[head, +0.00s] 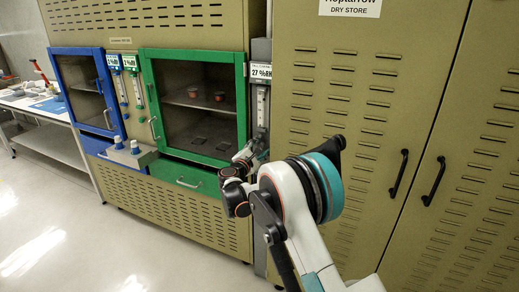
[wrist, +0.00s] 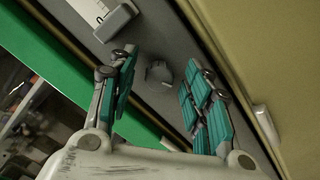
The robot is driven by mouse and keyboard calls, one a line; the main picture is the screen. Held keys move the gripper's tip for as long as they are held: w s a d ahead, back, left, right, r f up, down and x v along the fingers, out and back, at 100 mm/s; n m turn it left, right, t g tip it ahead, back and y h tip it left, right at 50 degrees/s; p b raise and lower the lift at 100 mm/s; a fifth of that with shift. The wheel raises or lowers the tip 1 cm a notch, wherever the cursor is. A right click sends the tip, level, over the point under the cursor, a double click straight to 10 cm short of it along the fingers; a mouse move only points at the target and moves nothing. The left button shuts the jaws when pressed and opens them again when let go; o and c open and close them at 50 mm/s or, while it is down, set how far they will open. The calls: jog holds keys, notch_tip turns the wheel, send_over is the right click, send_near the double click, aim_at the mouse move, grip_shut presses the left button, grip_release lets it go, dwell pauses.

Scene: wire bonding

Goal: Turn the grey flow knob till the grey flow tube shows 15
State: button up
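The grey flow knob (wrist: 159,73) shows in the wrist view as a small dark grey round on a grey panel. It appears between my gripper's spread fingers, apart from both. My gripper (wrist: 162,68) is open and empty, facing the panel; how far its tips are from the knob I cannot tell. In the head view my gripper (head: 247,154) is at the lower part of the grey column, and the knob is hidden behind it. The grey flow tube (head: 262,105) stands upright above, under a 27 %RH display (head: 261,71). Its reading is too small to make out.
A green-framed cabinet (head: 147,90) is just left of the column, with a green drawer (head: 170,175) below. A blue-framed cabinet (head: 57,68) and two more flow tubes (head: 137,88) are further left. A tan dry store (head: 345,60) closes the right side.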

jog(key=c, duration=1)
jog(key=shift+o, duration=0.2)
jog(key=shift+m, duration=0.4)
jog(key=o, duration=1.1)
jog(key=shift+c, duration=0.2)
jog(key=v, duration=1.2)
